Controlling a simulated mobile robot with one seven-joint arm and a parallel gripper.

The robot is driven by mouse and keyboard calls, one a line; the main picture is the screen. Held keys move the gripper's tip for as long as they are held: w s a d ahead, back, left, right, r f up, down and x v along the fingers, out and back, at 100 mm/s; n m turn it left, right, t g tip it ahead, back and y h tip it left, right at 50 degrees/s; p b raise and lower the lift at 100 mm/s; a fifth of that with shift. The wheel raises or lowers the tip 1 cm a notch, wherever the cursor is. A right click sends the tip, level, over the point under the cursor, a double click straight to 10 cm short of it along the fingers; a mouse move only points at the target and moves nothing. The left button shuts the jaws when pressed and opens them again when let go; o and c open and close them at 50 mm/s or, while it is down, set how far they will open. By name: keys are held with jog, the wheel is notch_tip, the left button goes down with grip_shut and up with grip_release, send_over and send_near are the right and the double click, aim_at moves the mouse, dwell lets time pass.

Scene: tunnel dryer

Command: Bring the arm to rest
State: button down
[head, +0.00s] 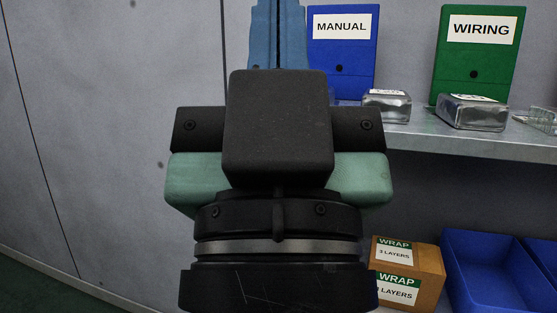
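My gripper (278,32) is in the middle of the head view, seen from behind and pointing up and away. Its black body and wrist fill the lower middle, with a teal part showing on both sides. Two blue fingers lie side by side, close together, with only a narrow dark line between them. Their tips run out of the top of the picture. I see nothing held between them, but the black body hides the finger bases.
A grey shelf (470,143) at right holds a blue MANUAL binder (341,62), a green WIRING binder (476,70) and clear glassy blocks (472,114). A grey wall panel (110,130) stands at left, above green floor.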

notch_tip(320, 180, up, 23)
jog(key=p, duration=2.1)
jog(key=shift+r, duration=0.2)
